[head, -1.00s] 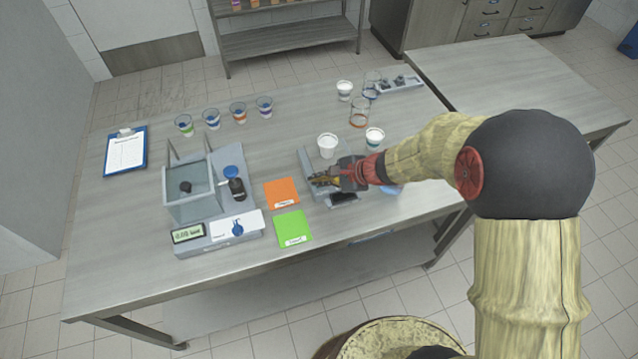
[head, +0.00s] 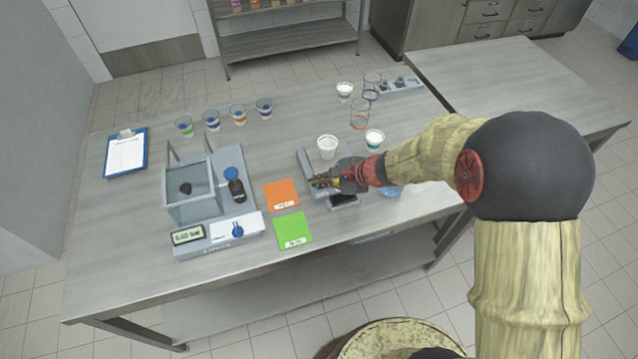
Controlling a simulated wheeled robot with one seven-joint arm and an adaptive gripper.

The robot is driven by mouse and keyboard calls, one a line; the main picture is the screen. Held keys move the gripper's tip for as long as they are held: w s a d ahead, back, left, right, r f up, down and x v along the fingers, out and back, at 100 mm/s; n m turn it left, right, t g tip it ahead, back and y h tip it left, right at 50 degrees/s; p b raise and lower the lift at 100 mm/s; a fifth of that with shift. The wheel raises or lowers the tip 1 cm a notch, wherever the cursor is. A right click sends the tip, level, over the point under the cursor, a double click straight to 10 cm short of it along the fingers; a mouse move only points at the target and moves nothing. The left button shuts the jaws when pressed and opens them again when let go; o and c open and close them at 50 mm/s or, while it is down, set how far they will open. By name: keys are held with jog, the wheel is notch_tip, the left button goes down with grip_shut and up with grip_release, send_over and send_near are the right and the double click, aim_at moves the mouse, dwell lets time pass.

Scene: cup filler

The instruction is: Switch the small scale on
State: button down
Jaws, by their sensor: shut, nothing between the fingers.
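The small scale (head: 305,158) is a grey device on the table, right of the orange and green cards. Its dark display (head: 343,200) shows at its front edge and looks blank. My gripper (head: 318,183) is shut and empty, low over the scale's middle. My gripper and wrist hide much of the scale, including any button. I cannot tell whether the fingertips touch it.
A white cup (head: 327,147) stands close behind the scale, and a banded cup (head: 375,139) is near my wrist. A larger balance (head: 189,192) with a glass box and lit display stands left. Orange (head: 281,192) and green (head: 292,229) cards lie between.

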jog(key=shift+f, duration=0.1)
jog(key=shift+f+b, duration=0.35)
jog(key=shift+b, duration=0.3)
jog(key=shift+f, duration=0.2)
dwell(0.4)
jog(key=shift+r, duration=0.7)
notch_tip(320, 180, up, 6)
jog(key=p, duration=0.4)
dwell(0.3)
dwell(0.4)
